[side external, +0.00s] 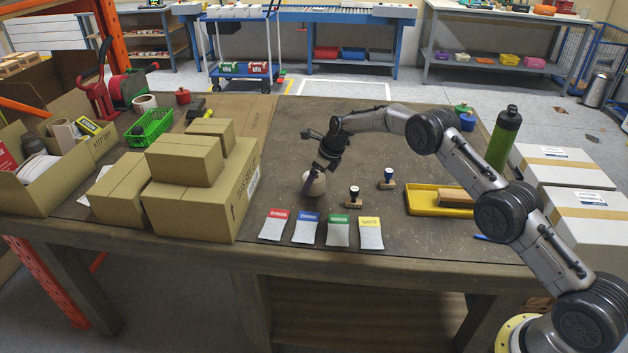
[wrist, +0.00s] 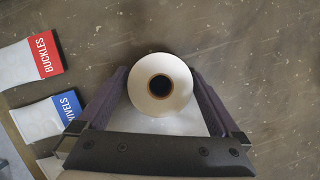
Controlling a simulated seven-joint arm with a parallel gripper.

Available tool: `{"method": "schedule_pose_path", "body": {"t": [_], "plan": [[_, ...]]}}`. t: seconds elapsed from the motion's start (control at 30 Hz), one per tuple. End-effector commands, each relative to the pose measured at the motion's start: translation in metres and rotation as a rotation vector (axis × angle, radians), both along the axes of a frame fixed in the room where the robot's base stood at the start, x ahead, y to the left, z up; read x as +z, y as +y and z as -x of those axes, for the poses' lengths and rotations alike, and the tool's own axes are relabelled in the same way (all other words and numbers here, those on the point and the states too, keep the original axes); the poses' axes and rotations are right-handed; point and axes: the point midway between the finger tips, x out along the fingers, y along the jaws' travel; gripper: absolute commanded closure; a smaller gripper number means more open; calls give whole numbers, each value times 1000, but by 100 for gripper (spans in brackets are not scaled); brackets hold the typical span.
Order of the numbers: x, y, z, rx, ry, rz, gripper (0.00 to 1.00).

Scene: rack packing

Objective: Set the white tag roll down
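The white tag roll (wrist: 160,84) stands upright between the two fingers of my gripper (wrist: 160,80) in the wrist view, its dark core hole facing the camera. Both fingertips lie against its sides. In the side view the roll (side external: 316,186) is under my gripper (side external: 314,178), partly covered by a dark finger. It is at or just above the table top (side external: 270,185), behind the red and blue cards; I cannot tell whether it touches the table.
A red BUCKLES card (wrist: 32,62) and a blue card (wrist: 48,118) lie left of the roll in the wrist view. Two stamps (side external: 353,197) (side external: 387,179) stand to its right. Stacked cartons (side external: 200,190) are on the left, and a yellow tray (side external: 420,200) is on the right.

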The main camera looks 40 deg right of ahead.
Motion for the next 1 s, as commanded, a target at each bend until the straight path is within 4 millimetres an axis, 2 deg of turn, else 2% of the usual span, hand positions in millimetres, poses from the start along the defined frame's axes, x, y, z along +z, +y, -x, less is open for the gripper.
{"method": "schedule_pose_path", "body": {"t": [0.13, 0.27, 0.7, 0.83, 1.0], "plan": [[3, 0, 0, 0, -1, 0, 0], [15, -2, 3, 0, -2, 0, 0], [92, -14, 34, 0, -2, 0, 0], [106, -16, 39, 0, -1, 0, 0], [114, -18, 43, 0, 1, 0, 0]]}}
